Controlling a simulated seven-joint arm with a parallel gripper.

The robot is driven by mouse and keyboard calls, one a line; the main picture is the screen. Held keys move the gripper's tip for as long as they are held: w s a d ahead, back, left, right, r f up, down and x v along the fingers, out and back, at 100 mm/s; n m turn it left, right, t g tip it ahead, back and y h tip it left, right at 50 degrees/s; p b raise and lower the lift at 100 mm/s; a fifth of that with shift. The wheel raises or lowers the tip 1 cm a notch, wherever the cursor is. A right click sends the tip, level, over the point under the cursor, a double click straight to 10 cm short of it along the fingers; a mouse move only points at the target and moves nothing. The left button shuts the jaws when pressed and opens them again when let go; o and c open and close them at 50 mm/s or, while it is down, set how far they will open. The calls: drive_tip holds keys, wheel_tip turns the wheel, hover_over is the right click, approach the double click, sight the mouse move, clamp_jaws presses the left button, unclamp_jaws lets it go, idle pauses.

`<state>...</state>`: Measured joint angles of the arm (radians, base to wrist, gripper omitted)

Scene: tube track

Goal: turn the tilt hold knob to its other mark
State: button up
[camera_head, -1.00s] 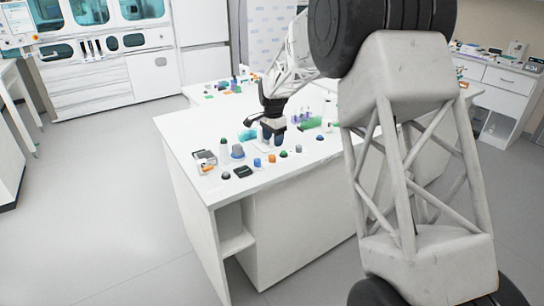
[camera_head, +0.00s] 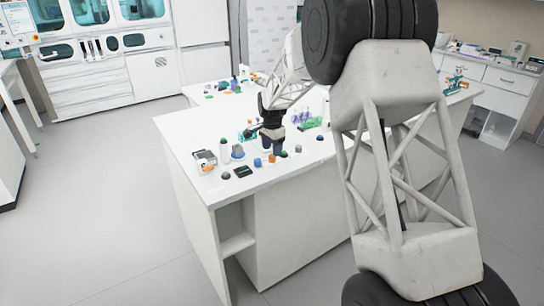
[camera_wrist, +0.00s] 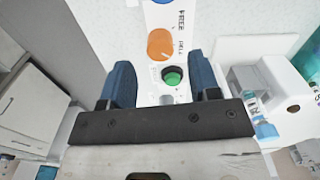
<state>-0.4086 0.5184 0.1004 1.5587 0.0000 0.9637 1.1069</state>
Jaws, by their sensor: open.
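In the wrist view a white panel runs down the middle. It carries an orange round knob (camera_wrist: 160,44) with small dark lettering to its right, too small to read surely. I cannot tell where the knob's pointer stands. Below it is a green button (camera_wrist: 172,77) in a dark ring, and a blue round part shows at the top edge. My gripper (camera_wrist: 160,62) is open, its two blue fingers on either side of the panel, with the orange knob just beyond the fingertips. Nothing is held. In the head view my gripper (camera_head: 270,142) is low over the white bench.
The white bench (camera_head: 200,180) bears several small items along its front left, including a black square pad (camera_head: 243,172) and a grey-topped bottle (camera_head: 238,151). A rack with purple and green tubes (camera_head: 308,122) stands right of my gripper. In the wrist view a white fixture (camera_wrist: 280,90) is at right.

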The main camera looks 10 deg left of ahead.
sight(272, 159)
drive_tip(key=shift+f, duration=1.85)
drive_tip(key=shift+c, duration=0.4)
drive_tip(key=c, duration=0.8)
drive_tip(key=shift+c, duration=0.2)
